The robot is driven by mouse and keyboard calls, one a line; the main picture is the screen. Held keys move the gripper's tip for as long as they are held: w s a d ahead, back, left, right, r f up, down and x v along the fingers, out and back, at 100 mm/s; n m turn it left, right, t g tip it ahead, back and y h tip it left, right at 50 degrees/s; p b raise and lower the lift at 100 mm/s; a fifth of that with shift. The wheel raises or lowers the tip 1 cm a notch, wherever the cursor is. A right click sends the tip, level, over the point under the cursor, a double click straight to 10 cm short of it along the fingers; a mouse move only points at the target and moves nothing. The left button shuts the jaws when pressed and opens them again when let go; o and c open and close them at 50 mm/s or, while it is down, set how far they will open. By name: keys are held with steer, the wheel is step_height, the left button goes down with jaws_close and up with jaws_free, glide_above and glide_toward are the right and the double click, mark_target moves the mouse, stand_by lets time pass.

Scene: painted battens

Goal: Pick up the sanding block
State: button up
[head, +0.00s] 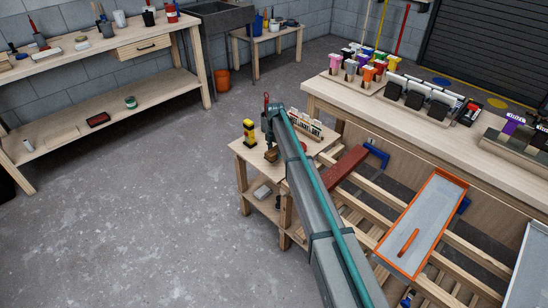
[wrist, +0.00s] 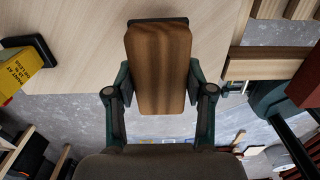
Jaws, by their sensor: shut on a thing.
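The sanding block (wrist: 160,68) is a brown wooden block with a dark underside showing at its far end. It fills the middle of the wrist view, between the two fingers of my gripper (wrist: 160,80). The fingers are shut on its long sides. In the head view the block (head: 271,155) shows small and brown below my gripper (head: 270,142), over the small wooden table (head: 243,149). My arm hides part of this area. I cannot tell whether the block touches the tabletop.
A yellow and black item (head: 249,132) stands left of my gripper; it also shows in the wrist view (wrist: 20,68). A rack of small items (head: 306,124) stands behind. An orange-rimmed tray (head: 440,205) and a red board (head: 345,165) lie to the right. Open floor lies left.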

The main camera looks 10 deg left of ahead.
steer(key=s+d+r+b, duration=0.2)
steer(key=s+d+r, duration=0.4)
steer(key=s, duration=0.5)
step_height(320, 180, up, 2)
steer(key=shift+r+b, duration=0.25)
steer(key=shift+b, duration=0.1)
steer(key=shift+s+d, duration=0.1)
